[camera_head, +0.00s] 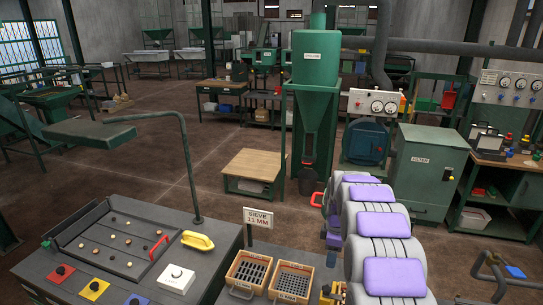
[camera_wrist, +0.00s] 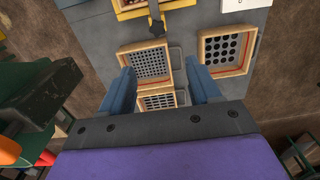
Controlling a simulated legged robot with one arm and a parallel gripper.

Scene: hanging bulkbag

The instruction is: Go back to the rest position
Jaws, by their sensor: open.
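My gripper (camera_wrist: 161,84) shows in the wrist view as two blue fingers spread apart. The fingers appear on either side of a wooden sieve tray with a perforated plate (camera_wrist: 146,64). A second tray (camera_wrist: 157,102) shows partly between them, and a third tray with larger holes (camera_wrist: 225,50) lies to the right. I see nothing clasped in the fingers, and their height above the trays is hard to tell. In the head view my arm, with white segments and purple pads, fills the lower right. My fingers cannot be made out clearly there.
In the head view two sieve trays (camera_head: 248,271) (camera_head: 293,282) stand beside a "SIEVE 11 MM" sign (camera_head: 258,217). A grey control bench (camera_head: 211,250) is at left. A green filter cabinet (camera_head: 427,170) and a green cyclone (camera_head: 315,90) stand behind. The brown floor at centre left is open.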

